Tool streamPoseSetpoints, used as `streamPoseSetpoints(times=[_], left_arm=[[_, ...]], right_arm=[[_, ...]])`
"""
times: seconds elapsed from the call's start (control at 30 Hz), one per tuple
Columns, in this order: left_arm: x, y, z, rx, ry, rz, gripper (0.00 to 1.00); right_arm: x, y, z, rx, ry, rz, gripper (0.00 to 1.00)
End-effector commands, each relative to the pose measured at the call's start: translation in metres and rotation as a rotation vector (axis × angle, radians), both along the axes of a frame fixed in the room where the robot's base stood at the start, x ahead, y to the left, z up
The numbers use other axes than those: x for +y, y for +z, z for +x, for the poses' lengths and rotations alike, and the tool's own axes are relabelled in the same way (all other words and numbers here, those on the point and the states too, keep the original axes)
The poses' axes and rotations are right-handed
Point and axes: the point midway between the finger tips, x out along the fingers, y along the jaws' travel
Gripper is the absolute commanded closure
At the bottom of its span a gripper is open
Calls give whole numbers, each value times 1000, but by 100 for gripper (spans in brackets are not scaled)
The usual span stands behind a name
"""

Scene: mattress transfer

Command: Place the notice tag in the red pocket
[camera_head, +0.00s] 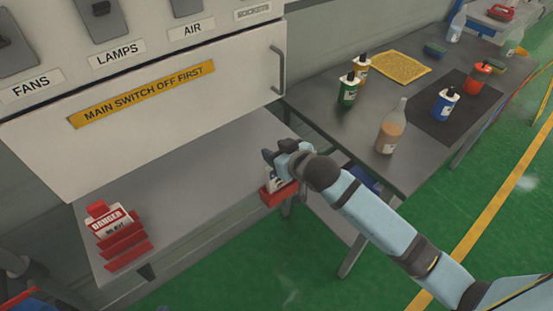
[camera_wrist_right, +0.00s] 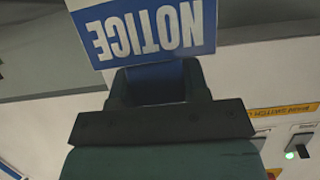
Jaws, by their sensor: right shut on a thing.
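The notice tag (camera_wrist_right: 147,38) is white with a blue band and the word NOTICE, upside down in the right wrist view. My right gripper (camera_wrist_right: 155,82) is shut on its edge. In the head view my right gripper (camera_head: 272,158) is over the front edge of the grey shelf, with part of the notice tag (camera_head: 273,182) showing below it. The red pocket (camera_head: 278,196) is right under the tag at the shelf's front edge. The tag's lower end meets the pocket in the picture; I cannot tell whether it is inside. My left gripper is not in view.
A red rack (camera_head: 125,250) with a DANGER tag (camera_head: 108,222) stands at the shelf's left end. The white switch cabinet (camera_head: 150,130) rises behind the shelf. A grey table (camera_head: 340,125) with several bottles is at the right. The shelf's middle is clear.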

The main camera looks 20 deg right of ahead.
Motion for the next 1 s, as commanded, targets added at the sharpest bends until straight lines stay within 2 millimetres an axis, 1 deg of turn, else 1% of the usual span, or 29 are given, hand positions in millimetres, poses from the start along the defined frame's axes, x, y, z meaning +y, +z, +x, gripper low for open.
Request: streamPoseSetpoints(times=[0.03,0.1,0.2,0.6,0.63,0.67,0.7,0.73,1.0], left_arm=[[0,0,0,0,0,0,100],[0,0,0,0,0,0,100],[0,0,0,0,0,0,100],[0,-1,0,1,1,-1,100],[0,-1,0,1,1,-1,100],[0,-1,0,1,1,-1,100],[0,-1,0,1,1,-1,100],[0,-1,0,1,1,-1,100],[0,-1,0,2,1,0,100]], right_arm=[[0,-11,-1,5,0,-1,95],[0,-21,-1,5,0,-1,95],[0,-30,0,3,-1,-1,95],[0,-35,0,1,0,1,95],[0,-35,0,1,0,1,53],[0,-35,0,1,0,1,47],[0,-35,0,1,0,1,37],[0,-35,0,1,0,1,33],[0,-34,0,1,0,0,33]])
